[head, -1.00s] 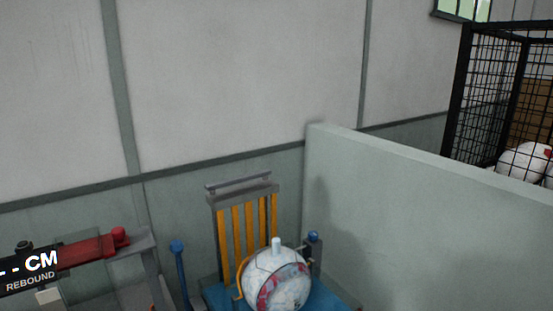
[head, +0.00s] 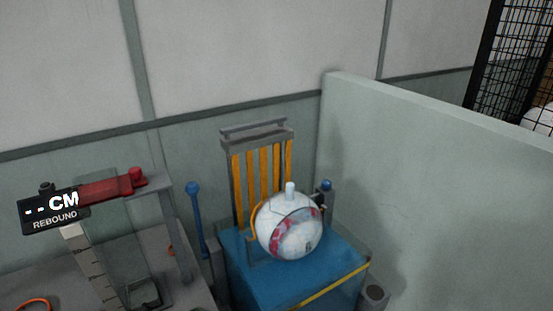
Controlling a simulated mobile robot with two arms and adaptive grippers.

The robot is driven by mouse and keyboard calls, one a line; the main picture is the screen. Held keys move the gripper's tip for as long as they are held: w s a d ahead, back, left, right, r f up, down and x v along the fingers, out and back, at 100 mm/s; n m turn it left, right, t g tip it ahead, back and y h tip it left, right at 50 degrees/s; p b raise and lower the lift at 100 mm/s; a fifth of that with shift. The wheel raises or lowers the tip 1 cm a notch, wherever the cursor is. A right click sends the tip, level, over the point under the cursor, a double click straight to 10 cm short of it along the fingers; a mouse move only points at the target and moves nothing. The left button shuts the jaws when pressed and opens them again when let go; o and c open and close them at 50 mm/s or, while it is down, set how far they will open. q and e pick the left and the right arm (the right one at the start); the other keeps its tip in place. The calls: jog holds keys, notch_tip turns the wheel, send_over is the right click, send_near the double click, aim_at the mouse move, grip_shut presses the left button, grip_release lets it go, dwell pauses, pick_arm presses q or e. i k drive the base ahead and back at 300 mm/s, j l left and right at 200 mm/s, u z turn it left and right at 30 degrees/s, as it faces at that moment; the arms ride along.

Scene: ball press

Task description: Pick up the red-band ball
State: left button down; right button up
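A white ball (head: 289,228) with red and grey markings sits on top of the blue press base (head: 262,275), in front of the yellow bars (head: 262,180). A pale cylindrical piece (head: 290,190) stands at the top of the ball. I cannot tell whether its red marking is a band. Another white ball (head: 538,117) shows partly behind the black mesh at the right edge; no red band is visible on it. Neither of my grippers is in the head view.
A rebound gauge with a black display (head: 52,212), red arm (head: 112,187) and upright ruler (head: 92,265) stands on the left. A blue-knobbed lever (head: 194,205) is beside the press. A pale partition (head: 430,185) bounds the right side. A black mesh cage (head: 510,75) stands behind it.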

aim_at(289, 224)
jog(key=i+l+u, duration=0.1)
jog(key=u, duration=0.4)
jog(key=i+l+u, duration=0.1)
jog(key=l+u, duration=0.15)
jog(key=u, duration=0.2)
jog(key=i+l+u, duration=0.15)
jog(key=l+u, duration=0.15)
jog(key=l, duration=0.75)
jog(key=l+u, duration=0.35)
jog(key=l, duration=1.3)
